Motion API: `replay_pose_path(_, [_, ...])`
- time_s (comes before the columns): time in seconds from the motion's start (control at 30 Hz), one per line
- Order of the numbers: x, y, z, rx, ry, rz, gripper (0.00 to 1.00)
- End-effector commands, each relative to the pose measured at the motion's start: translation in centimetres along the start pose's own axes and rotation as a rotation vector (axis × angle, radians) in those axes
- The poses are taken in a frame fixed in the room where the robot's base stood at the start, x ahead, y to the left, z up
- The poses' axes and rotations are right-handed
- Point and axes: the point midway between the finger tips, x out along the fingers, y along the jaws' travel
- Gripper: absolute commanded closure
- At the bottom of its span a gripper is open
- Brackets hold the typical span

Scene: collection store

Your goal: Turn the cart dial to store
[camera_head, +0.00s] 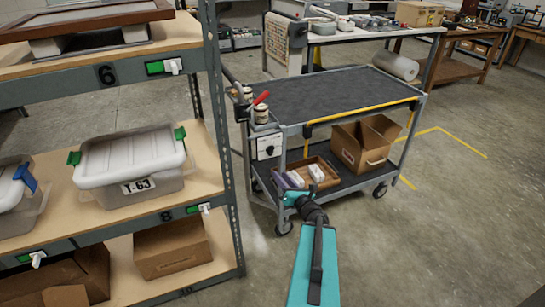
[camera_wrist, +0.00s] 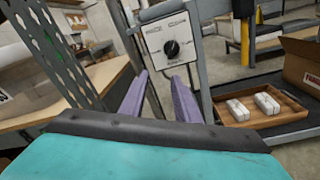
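The cart dial (camera_wrist: 172,47) is a round black knob on a white square panel (camera_wrist: 167,36) fixed to the end of the grey cart. In the head view the dial panel (camera_head: 268,147) shows small below the cart's top. The knob carries a pale pointer mark; the labels around it are too small to read. My gripper (camera_wrist: 162,79) has two purple fingers, spread apart with nothing between them. The fingertips are below the dial in the wrist view, apart from it as far as I can tell. In the head view my gripper (camera_head: 291,186) is near the cart's lower left end.
The cart (camera_head: 340,93) has a dark top, and a wooden tray (camera_head: 324,172) and cardboard box (camera_head: 364,143) on its lower shelf. A red-handled tool (camera_head: 260,99) sits at its left corner. A shelf rack (camera_head: 226,150) stands close on the left. Floor at right is clear.

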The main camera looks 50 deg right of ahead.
Motion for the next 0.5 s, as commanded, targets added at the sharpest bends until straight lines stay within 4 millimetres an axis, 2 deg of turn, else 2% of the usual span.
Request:
replay_pose_path(0.03, [-0.3,-0.8,0.9,0.027,-0.023,-0.017,0.71])
replay_pose_path(0.13, [-0.6,-1.7,1.9,0.063,-0.049,-0.036,0.71])
replay_pose_path(0.5, [-0.7,-1.8,2.0,0.070,-0.053,-0.039,0.71])
